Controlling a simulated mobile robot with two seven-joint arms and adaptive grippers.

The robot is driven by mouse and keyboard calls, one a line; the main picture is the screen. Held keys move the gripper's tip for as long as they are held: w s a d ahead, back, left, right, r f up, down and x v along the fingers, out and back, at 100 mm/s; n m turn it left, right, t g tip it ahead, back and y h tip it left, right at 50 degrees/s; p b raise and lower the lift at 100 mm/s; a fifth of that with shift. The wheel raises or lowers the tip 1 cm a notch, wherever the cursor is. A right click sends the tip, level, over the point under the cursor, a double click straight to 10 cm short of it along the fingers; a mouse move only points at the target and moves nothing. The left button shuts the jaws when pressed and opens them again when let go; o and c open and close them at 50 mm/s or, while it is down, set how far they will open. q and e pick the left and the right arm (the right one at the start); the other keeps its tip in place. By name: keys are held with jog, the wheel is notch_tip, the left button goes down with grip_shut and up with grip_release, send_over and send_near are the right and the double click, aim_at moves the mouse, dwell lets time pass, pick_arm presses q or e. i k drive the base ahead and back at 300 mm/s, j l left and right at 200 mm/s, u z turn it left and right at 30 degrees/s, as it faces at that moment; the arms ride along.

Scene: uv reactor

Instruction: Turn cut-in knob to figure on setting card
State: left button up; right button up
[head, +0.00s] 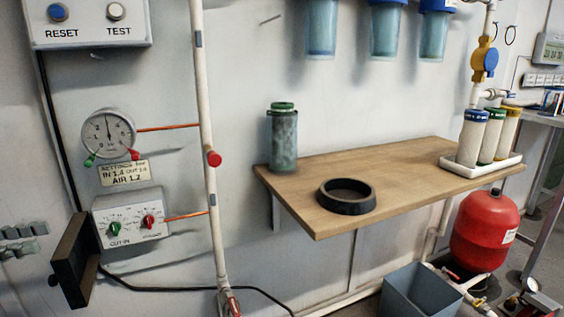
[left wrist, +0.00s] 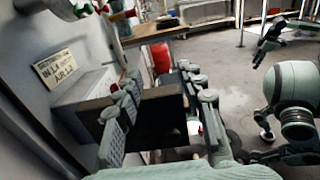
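The green CUT-IN knob (head: 114,229) sits on the left of a white switch box (head: 130,208), beside a red knob (head: 149,221). The card also shows in the left wrist view (left wrist: 62,68). A dark cover panel (head: 75,262) stands out at the box's left. My left gripper (head: 22,241) is at the left edge, clear of the knob. My right gripper (left wrist: 268,42) is far off, fingers seemingly spread.
A round gauge (head: 108,132) is above the card. A white pipe (head: 206,110) with a red knob runs down right of the box. A black cable loops below. A wooden shelf (head: 410,170) with a black ring (head: 346,196) and a filter canister (head: 282,138) is further right.

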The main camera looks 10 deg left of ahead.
aim_at(115, 227)
jog(key=l, duration=0.5)
jog(key=k+l, duration=0.15)
jog(key=l, duration=0.8)
